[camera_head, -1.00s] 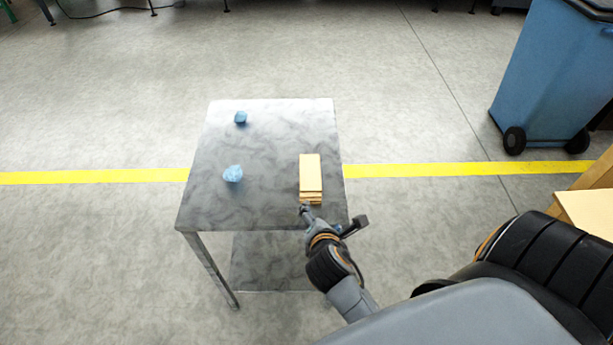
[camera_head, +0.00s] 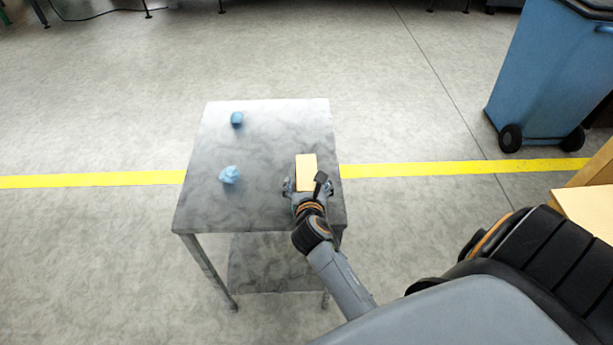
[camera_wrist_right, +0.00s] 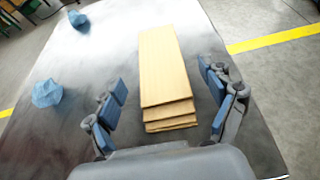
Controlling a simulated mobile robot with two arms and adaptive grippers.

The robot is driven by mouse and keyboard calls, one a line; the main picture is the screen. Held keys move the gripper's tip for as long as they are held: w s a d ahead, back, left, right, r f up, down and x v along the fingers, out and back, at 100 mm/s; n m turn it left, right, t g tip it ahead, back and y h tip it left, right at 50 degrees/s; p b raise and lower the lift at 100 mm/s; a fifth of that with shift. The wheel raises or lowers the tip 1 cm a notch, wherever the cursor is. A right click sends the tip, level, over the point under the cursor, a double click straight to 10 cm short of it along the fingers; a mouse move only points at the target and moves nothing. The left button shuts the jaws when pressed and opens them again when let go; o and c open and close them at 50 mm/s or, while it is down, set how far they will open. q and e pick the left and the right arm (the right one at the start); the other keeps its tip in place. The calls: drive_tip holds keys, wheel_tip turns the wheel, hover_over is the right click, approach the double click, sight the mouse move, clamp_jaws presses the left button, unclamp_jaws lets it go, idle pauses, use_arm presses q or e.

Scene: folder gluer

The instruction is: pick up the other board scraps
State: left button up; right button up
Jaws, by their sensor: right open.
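The board scraps (camera_head: 306,168) are a small stack of tan, flat, oblong pieces on the grey metal table (camera_head: 262,135), near its right side. In the right wrist view the stack (camera_wrist_right: 164,70) shows several layers, slightly fanned at the near end. My right gripper (camera_head: 305,184) is open at the near end of the stack. In the right wrist view its blue-padded fingers (camera_wrist_right: 165,95) stand on either side of the stack, with gaps between pads and boards. Its palm is close to the near end. My left gripper is not in view.
Two crumpled blue lumps lie on the table's left half, one near the middle (camera_head: 229,174) and one at the back (camera_head: 237,118). A blue wheeled bin (camera_head: 550,75) stands at the back right. A yellow line (camera_head: 90,181) crosses the open floor.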

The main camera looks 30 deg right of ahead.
sight(307, 178)
drive_tip(key=x, duration=0.5)
drive_tip(key=shift+w+d+f, duration=0.1)
drive_tip(key=c, duration=1.1)
